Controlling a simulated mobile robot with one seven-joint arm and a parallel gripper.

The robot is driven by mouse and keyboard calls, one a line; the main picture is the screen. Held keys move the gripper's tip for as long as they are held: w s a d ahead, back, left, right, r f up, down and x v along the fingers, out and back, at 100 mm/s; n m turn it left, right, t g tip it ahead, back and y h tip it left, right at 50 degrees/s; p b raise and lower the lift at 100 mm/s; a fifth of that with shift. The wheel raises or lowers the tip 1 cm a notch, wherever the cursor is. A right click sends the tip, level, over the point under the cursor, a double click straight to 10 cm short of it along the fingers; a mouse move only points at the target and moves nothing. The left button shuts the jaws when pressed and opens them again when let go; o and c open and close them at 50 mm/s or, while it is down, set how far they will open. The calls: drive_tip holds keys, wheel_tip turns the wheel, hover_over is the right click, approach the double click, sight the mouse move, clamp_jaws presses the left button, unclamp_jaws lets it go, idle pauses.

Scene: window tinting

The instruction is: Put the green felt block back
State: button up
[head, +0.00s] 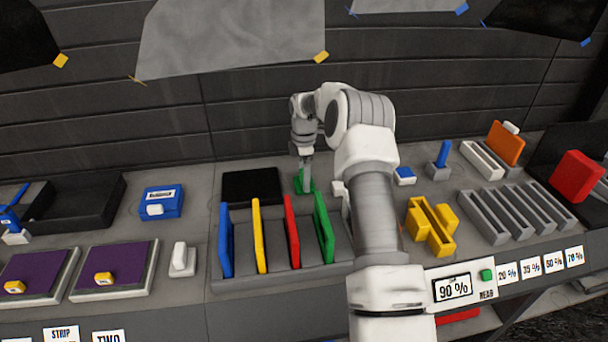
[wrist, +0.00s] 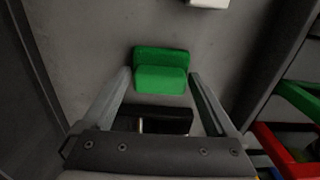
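The green felt block (head: 298,184) lies on the grey bench top, just right of the black pad. In the wrist view the green block (wrist: 160,78) shows a wider back part and a nearer front part, with its ends towards the two fingertips. My gripper (head: 306,176) points down over the block, and its fingers partly cover it in the head view. In the wrist view my gripper (wrist: 160,75) is open, with one finger on each side of the block. Narrow gaps seem to show between fingers and block. I cannot tell whether the fingertips reach down to it.
A grey rack (head: 275,274) in front holds upright blue (head: 226,240), yellow (head: 259,236), red (head: 291,232) and green (head: 324,228) plates. The black pad (head: 251,187) lies left of my gripper. A yellow slotted holder (head: 432,226) and grey slotted racks (head: 515,212) stand to the right.

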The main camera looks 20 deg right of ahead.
drive_tip(key=shift+o, duration=0.2)
drive_tip(key=shift+r, duration=0.1)
wheel_tip(320, 180, up, 12)
drive_tip(key=s+a+r+m+t, duration=0.1)
drive_tip(key=s+a+r, duration=0.2)
drive_tip(key=r, duration=0.2)
drive_tip(key=s+a+r+m, duration=0.2)
drive_tip(key=s+a+r, duration=0.1)
drive_tip(key=r, duration=0.3)
drive_tip(key=s+a+r+m+t+h, duration=0.1)
drive_tip(key=s+a+r+m, duration=0.15)
drive_tip(key=s, duration=0.35)
drive_tip(key=s+a+r+m+t, duration=0.1)
drive_tip(key=s+a+r, duration=0.1)
drive_tip(key=s+r, duration=0.25)
drive_tip(key=s+a+f+m+t, duration=0.1)
drive_tip(key=s+m, duration=0.3)
drive_tip(key=s, duration=0.7)
drive_tip(key=s+a+f+m+t+y, duration=0.1)
drive_tip(key=s+a+f+m, duration=0.2)
drive_tip(key=s, duration=0.9)
drive_tip(key=shift+s+m+t, duration=0.2)
drive_tip(key=shift+m+t, duration=0.1)
drive_tip(key=shift+m, duration=0.75)
